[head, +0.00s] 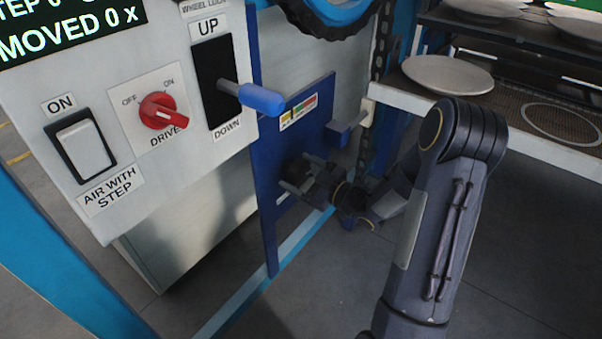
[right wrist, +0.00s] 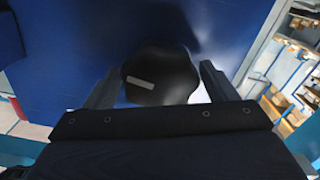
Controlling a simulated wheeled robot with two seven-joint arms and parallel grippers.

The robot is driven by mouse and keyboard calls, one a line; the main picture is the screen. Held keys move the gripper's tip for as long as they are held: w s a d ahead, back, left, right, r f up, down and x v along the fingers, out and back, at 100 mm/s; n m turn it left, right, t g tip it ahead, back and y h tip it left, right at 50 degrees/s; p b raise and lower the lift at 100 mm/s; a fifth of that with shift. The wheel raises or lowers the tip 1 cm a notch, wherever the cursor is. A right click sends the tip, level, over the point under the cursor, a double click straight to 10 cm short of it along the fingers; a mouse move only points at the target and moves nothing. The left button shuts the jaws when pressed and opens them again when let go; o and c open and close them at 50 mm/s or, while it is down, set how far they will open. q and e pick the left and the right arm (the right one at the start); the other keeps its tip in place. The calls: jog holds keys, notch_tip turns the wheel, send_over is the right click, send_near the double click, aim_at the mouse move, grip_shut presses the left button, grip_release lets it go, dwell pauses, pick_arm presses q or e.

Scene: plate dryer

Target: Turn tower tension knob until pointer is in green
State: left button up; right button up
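The tension knob (right wrist: 160,76) is black and lobed, with a pale mark on its face. It sits on the blue panel (head: 267,215). In the right wrist view it lies between the two fingers of my right gripper (right wrist: 161,74), which stand apart on either side of it. In the head view my right gripper (head: 297,172) is at the panel, and the knob there is dark and partly hidden. The gauge (head: 298,111) above has red, yellow and green bands; its pointer is too small to make out. My left gripper is not in view.
A white control box with a red drive switch (head: 158,110), a rocker switch (head: 85,147) and a blue-handled lever (head: 261,99) stands left of the panel. A blue block (head: 339,134) juts out right of the gauge. A rack with a white plate (head: 447,75) is at the right.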

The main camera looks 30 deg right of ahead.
jog(key=c, duration=0.8)
jog(key=shift+o, duration=0.2)
jog(key=m+p, duration=0.1)
jog(key=m, duration=0.2)
jog(key=shift+r+p, duration=0.15)
jog(key=shift+p, duration=0.2)
jog(key=shift+m, duration=0.9)
jog(key=o, duration=1)
